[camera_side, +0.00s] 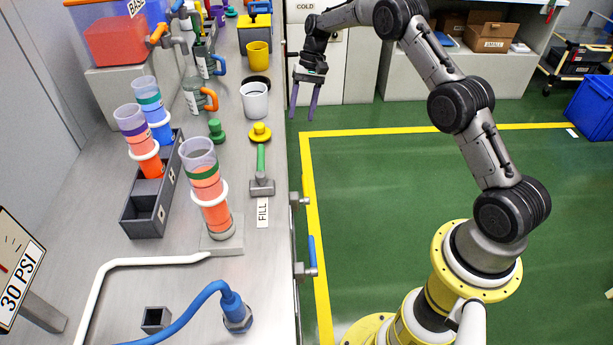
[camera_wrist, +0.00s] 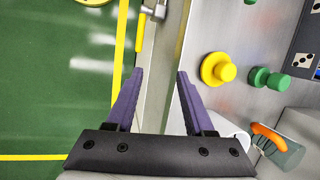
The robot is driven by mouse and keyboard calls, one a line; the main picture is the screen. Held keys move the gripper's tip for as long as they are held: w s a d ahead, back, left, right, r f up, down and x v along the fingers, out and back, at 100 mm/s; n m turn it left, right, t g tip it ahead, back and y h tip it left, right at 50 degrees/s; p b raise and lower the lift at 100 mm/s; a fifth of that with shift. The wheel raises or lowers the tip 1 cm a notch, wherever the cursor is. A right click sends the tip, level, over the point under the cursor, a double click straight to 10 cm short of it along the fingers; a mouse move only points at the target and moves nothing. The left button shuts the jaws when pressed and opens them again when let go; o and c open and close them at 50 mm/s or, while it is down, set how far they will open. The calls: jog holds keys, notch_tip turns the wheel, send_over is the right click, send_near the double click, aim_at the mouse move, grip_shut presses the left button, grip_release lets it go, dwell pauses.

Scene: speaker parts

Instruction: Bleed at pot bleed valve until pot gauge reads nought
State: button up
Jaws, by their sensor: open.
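My gripper (camera_side: 303,112) is open and empty, pointing down just off the counter's right edge, beside the white cup (camera_side: 255,100). In the wrist view its purple fingers (camera_wrist: 160,75) straddle the counter edge. A gauge board marked 30 PSI (camera_side: 18,285) is cut off at the lower left, with a bit of red pointer at the picture edge; its reading cannot be told. No part is labelled as the pot bleed valve. A yellow round knob (camera_side: 260,132) stands beyond a green-handled grey piece (camera_side: 262,185) near a FILL label. The knob also shows right of the fingers (camera_wrist: 218,69).
A green knob (camera_side: 216,130), orange-handled flask (camera_side: 198,97), yellow cup (camera_side: 257,55) and tall layered tube (camera_side: 207,185) stand on the counter (camera_side: 180,295). A blue lever (camera_side: 312,255) juts from the counter front.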

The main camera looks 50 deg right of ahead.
jog(key=g, duration=0.1)
send_near(306, 181)
jog(key=shift+m, duration=0.4)
jog(key=x, duration=0.8)
jog(key=shift+f, duration=0.15)
grip_shut()
dwell(0.8)
